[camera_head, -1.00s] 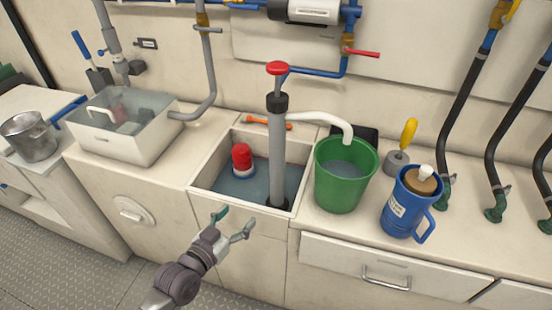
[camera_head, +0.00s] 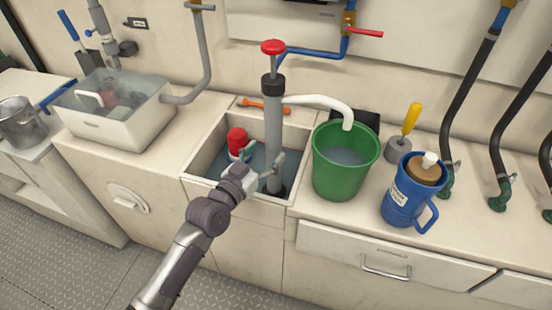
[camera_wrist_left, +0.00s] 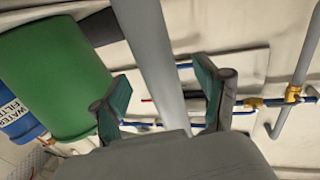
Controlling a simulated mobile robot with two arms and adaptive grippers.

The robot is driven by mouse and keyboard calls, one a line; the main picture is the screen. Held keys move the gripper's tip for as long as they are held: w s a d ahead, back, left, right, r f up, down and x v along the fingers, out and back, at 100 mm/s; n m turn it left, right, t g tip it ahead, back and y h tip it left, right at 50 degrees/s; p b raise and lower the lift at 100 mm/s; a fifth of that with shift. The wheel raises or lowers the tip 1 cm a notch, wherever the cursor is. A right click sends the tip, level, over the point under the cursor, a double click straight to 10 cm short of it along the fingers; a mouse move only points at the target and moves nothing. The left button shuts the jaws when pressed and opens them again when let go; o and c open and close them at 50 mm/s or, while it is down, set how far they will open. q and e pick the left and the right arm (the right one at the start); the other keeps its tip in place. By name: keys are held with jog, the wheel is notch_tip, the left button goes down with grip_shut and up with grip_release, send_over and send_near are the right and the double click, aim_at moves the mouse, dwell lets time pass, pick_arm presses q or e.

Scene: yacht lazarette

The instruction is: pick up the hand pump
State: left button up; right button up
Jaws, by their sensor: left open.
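The hand pump (camera_head: 273,135) stands upright in the sink basin, with a grey tube, a black collar, a red top handle and a white spout (camera_head: 322,104) curving right over the green bucket (camera_head: 342,178). My left gripper (camera_head: 260,162) is open at the front of the pump, low on its tube. In the left wrist view the grey tube (camera_wrist_left: 160,70) passes between the spread fingers (camera_wrist_left: 165,105); I cannot tell whether they touch it. The pump's foot is down in the basin's water. My right gripper is not in view.
A red-capped item (camera_head: 236,140) sits in the basin (camera_head: 205,157) behind my left gripper. A blue jug (camera_head: 405,195) stands right of the bucket. An orange-handled tool (camera_head: 263,106) lies behind the basin. A water-filled tub (camera_head: 115,130) stands left.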

pick_arm(q)
jog(key=x, duration=0.4)
jog(key=shift+d, duration=0.1)
grip_shut()
jog(key=shift+r, duration=0.15)
